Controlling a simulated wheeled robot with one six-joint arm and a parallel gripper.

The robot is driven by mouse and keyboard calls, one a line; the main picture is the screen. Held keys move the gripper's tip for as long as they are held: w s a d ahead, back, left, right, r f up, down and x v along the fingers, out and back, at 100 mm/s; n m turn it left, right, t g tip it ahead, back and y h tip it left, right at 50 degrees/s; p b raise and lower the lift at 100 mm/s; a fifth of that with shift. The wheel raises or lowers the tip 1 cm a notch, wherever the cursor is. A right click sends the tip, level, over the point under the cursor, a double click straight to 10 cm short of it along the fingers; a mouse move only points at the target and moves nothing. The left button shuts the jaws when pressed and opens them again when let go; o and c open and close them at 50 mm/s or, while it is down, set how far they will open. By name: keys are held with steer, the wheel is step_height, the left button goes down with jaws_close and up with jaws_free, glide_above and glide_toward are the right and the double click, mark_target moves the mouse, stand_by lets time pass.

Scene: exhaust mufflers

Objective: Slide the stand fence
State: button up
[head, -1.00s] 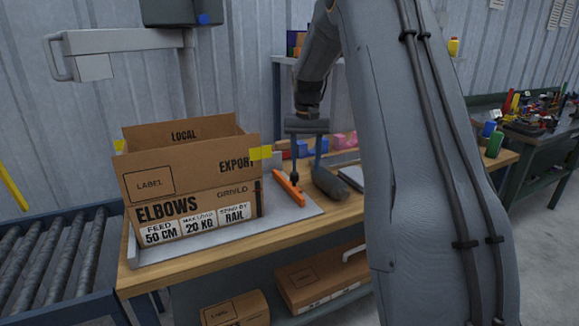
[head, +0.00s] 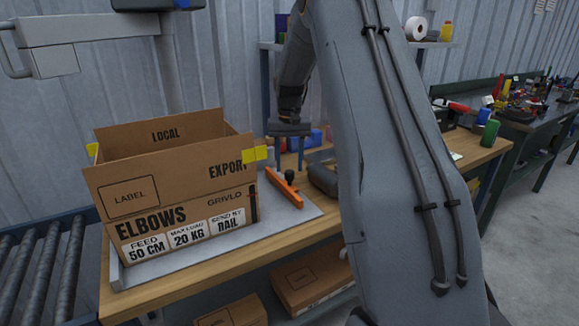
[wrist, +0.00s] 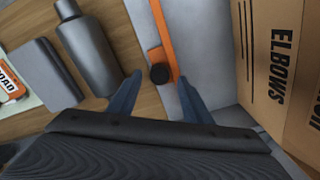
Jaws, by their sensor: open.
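The stand fence is an orange bar (head: 284,188) with a dark round knob (head: 289,174). It lies on the grey metal stand (head: 300,212), right of a large cardboard box (head: 175,195). In the wrist view the orange fence (wrist: 163,32) runs up and down, with its black knob (wrist: 159,74) near the middle. My gripper (wrist: 159,95) is open, its two blue fingers on either side of the knob's line. In the head view my gripper (head: 285,160) hangs near the fence's far end. I cannot tell whether a finger touches it.
The box (wrist: 285,60) stands close beside the right finger. A grey muffler (wrist: 88,48) lies on the wooden bench (wrist: 140,20) left of the fence. A grey flat block (wrist: 35,72) lies farther left. A roller conveyor (head: 38,275) is left of the bench.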

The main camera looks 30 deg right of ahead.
steer(key=shift+f, duration=1)
steer(key=shift+c, duration=0.3)
jaws_close()
steer(key=shift+s, duration=0.1)
